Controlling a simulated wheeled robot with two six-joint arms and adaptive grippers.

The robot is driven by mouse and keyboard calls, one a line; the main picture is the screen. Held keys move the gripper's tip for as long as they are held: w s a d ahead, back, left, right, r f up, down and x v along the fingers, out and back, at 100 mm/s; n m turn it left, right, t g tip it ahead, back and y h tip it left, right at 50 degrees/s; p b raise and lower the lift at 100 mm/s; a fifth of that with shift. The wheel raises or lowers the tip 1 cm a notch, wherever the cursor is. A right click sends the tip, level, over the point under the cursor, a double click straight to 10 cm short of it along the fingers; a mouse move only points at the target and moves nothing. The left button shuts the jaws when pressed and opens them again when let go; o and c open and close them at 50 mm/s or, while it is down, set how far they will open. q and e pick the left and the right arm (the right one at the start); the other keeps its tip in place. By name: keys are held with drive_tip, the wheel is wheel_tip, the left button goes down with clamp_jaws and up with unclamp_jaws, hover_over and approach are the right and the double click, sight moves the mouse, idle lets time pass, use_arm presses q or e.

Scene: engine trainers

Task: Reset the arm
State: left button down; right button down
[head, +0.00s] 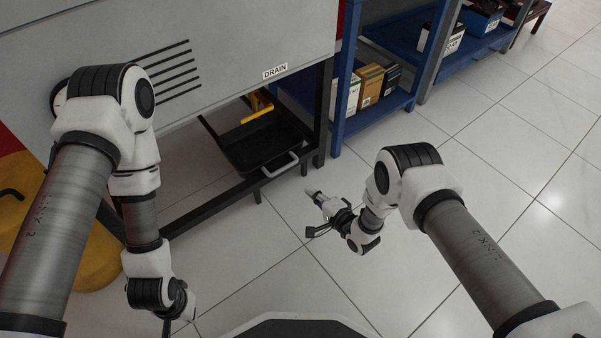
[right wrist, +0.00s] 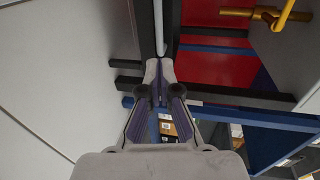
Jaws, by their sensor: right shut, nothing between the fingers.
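My right arm comes in from the right in the head view. Its gripper (head: 316,194) hangs over the tiled floor, just right of the engine trainer's frame. In the right wrist view the right gripper (right wrist: 158,66) has its fingertips together, with nothing between them. My left arm is folded down at the left, in front of the trainer cabinet (head: 240,50). The left gripper is cut off at the lower edge of the head view, so its fingers do not show.
A black drain tray (head: 236,156) with a metal handle sits low in the trainer frame, under the DRAIN label (head: 275,71). A yellow handle (head: 257,116) is above it. Blue shelves (head: 385,122) with boxes stand behind. Open tiled floor (head: 520,165) lies to the right.

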drive_tip(key=w+d+r+p, duration=0.2)
drive_tip(key=d+r+p, duration=0.15)
drive_tip(key=r, duration=0.35)
drive_tip(key=s+d+r+m+h+p, duration=0.1)
drive_tip(key=s+d+r+h+p, duration=0.2)
drive_tip(key=d, duration=0.5)
drive_tip(key=s+d+n+g+h, duration=0.2)
drive_tip(key=s+d+n+g, duration=0.15)
drive_tip(key=s, duration=0.75)
drive_tip(key=s+d+n+g+h, duration=0.25)
drive_tip(key=s+d+g, duration=0.2)
drive_tip(key=s, duration=0.75)
drive_tip(key=s+d+n+g+h, duration=0.2)
drive_tip(key=s+d+n+g, duration=0.15)
drive_tip(key=s, duration=0.75)
wheel_tip(320, 180, up, 38)
drive_tip(key=n+p, duration=0.1)
drive_tip(key=p, duration=3.7)
drive_tip(key=shift+s+a+f+n+g, duration=0.15)
drive_tip(key=shift+s+f+n+g, duration=0.05)
drive_tip(key=shift+n+g, duration=0.2)
